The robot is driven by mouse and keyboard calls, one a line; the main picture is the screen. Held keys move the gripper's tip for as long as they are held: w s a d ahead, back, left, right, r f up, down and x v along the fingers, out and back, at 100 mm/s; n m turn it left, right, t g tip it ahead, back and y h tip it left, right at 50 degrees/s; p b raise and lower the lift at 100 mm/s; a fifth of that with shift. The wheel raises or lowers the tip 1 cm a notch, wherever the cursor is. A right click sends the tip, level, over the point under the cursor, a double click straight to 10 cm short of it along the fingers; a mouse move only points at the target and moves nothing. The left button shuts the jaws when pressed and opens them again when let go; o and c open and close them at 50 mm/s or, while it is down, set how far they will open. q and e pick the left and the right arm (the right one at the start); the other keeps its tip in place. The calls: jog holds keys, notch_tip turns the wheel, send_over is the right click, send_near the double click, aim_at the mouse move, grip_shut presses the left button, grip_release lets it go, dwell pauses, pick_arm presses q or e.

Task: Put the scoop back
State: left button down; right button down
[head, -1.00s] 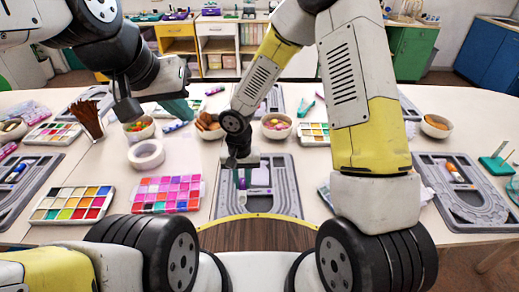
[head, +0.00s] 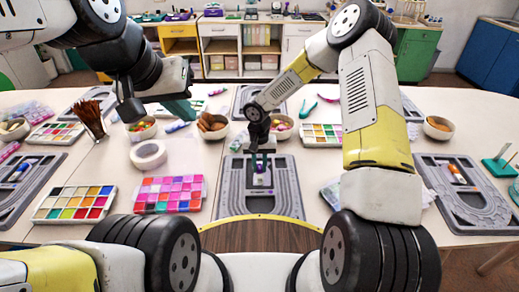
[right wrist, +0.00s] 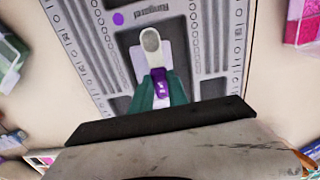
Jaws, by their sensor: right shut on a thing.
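The scoop (right wrist: 151,42) has a pale rounded bowl and a purple handle; it shows in the right wrist view with the handle between my right fingers. My right gripper (right wrist: 160,90), with green fingers, is shut on that handle. In the head view my right gripper (head: 261,165) is over the grey bead board (head: 290,195) in the middle front. The scoop lies over a pale patch on the board; I cannot tell whether it touches. My left gripper (head: 180,108) hangs at the upper left, clear of the table; its finger gap does not show.
A paint palette (head: 75,204) and a pink palette (head: 168,194) lie left of the board. A white tape roll (head: 148,155) and several bowls, one with brown pieces (head: 212,126), stand behind. Another grey board (head: 470,205) is at the right.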

jog(key=shift+f, duration=0.3)
jog(key=c, duration=1.3)
grip_release()
notch_tip(320, 180, up, 13)
notch_tip(320, 180, up, 16)
jog(key=t, duration=0.2)
send_over(259, 169)
jog(key=s+d, duration=0.8)
jog(key=d, duration=0.2)
jog(key=s+d+r+t+y, duration=0.1)
jog(key=s+d+r+t, duration=0.1)
jog(key=s+r, duration=0.2)
jog(key=s+d+r+t+y, duration=0.1)
jog(key=s+r, duration=0.4)
jog(key=s, duration=0.6)
jog(key=shift+d+r+t, duration=0.15)
jog(key=shift+d+t, duration=0.45)
jog(key=shift+d, duration=0.1)
